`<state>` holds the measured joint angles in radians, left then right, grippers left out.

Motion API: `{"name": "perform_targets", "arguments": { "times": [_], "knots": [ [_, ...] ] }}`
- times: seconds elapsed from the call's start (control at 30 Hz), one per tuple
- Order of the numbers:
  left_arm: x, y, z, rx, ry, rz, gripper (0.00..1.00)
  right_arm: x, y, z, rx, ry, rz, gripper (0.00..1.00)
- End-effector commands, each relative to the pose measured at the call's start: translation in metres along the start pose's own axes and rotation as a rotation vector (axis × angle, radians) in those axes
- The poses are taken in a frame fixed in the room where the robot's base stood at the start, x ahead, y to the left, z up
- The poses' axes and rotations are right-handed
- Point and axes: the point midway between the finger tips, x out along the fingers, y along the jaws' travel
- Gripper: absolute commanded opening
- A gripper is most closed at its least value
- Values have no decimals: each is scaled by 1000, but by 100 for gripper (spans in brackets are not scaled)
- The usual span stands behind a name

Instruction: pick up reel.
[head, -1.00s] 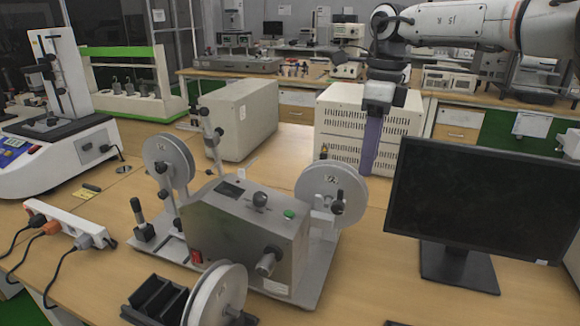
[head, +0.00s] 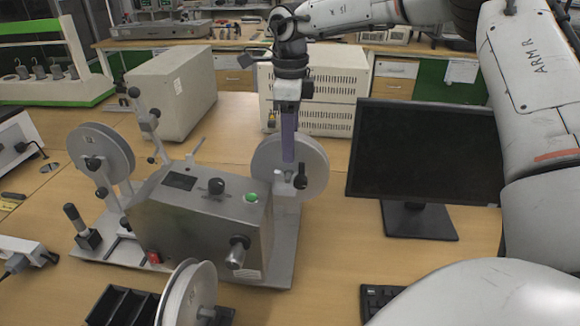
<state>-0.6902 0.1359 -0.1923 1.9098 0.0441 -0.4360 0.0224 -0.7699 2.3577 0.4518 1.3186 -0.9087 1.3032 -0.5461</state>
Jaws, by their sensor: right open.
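A winding machine (head: 205,215) stands on the wooden table, with a grey reel (head: 105,165) at its left and another reel (head: 312,165) at its right. A third reel (head: 180,292) stands upright at the front, by a black slotted rack (head: 122,305); its lower part is cut off by the picture edge. My right gripper (head: 288,158) points down with its bluish fingers seen edge-on. It overlaps the upper part of the right reel in the picture; I cannot tell whether they touch. It is open. My left gripper is not in view.
A black monitor (head: 425,150) stands right of the machine, with a keyboard (head: 378,298) in front. A beige box (head: 172,90) and a vented cabinet (head: 335,90) stand behind. A power strip (head: 25,252) lies at left. Bare table lies between machine and monitor.

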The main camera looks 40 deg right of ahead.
Motion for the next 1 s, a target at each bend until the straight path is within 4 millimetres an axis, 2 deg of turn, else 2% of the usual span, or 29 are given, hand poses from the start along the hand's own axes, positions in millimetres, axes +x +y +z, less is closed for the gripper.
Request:
{"name": "perform_targets", "arguments": {
  "times": [0.1, 0.33, 0.63, 1.0],
  "knots": [
    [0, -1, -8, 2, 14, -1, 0, 9, 0, 0, 1, -2, 0, 48],
    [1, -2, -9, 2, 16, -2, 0, 11, 0, 0, 1, -2, -1, 48],
    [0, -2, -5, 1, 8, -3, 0, 10, 0, 0, 1, -2, -1, 0],
    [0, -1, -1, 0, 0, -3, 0, 9, 0, 1, 1, -4, -3, 0]
  ]
}}
